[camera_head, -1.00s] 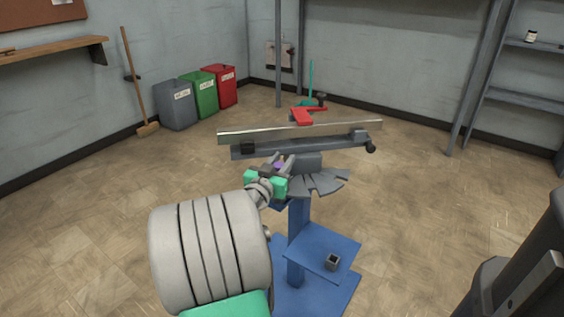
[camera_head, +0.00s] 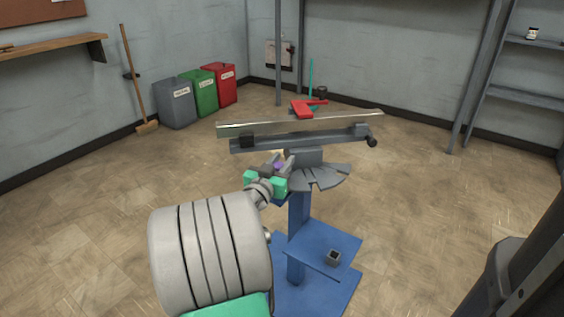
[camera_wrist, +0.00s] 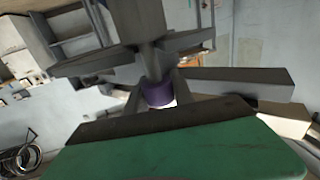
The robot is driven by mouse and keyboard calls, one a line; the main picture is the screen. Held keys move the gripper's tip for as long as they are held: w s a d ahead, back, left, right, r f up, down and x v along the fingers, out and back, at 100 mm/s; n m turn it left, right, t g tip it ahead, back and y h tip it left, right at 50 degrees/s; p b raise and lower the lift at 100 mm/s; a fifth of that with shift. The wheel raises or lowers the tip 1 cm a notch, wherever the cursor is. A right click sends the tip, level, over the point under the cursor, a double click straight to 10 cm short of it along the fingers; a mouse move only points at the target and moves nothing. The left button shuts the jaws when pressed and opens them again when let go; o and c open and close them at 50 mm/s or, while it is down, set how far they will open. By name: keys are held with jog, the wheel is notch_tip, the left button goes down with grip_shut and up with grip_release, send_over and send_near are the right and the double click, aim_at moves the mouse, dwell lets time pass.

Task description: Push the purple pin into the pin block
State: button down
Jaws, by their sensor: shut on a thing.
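The purple pin (camera_wrist: 159,92) shows between the two fingers of my gripper (camera_wrist: 155,100) in the wrist view, and my gripper is shut on it. In the head view the pin (camera_head: 279,167) is a small purple spot between the fingers of my gripper (camera_head: 278,166). A grey post (camera_wrist: 138,22) stands directly beyond the pin in the wrist view; whether they touch I cannot tell. I cannot make out the pin block for certain; it may be among the grey parts at the top of the blue stand (camera_head: 298,215). The pin's far end is hidden.
Grey fanned plates (camera_head: 320,177) stick out to the right. A small dark square cup (camera_head: 333,257) sits on the blue lower shelf (camera_head: 318,240). Bins stand far back left.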

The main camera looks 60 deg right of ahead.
jog(key=shift+f+b, duration=1.15)
jog(key=c, duration=1)
grip_release()
jog(key=a, duration=0.7)
jog(key=shift+s+a+p, duration=0.15)
jog(key=shift+a+p, duration=0.25)
jog(key=shift+p, duration=0.05)
jog(key=shift+r, duration=0.1)
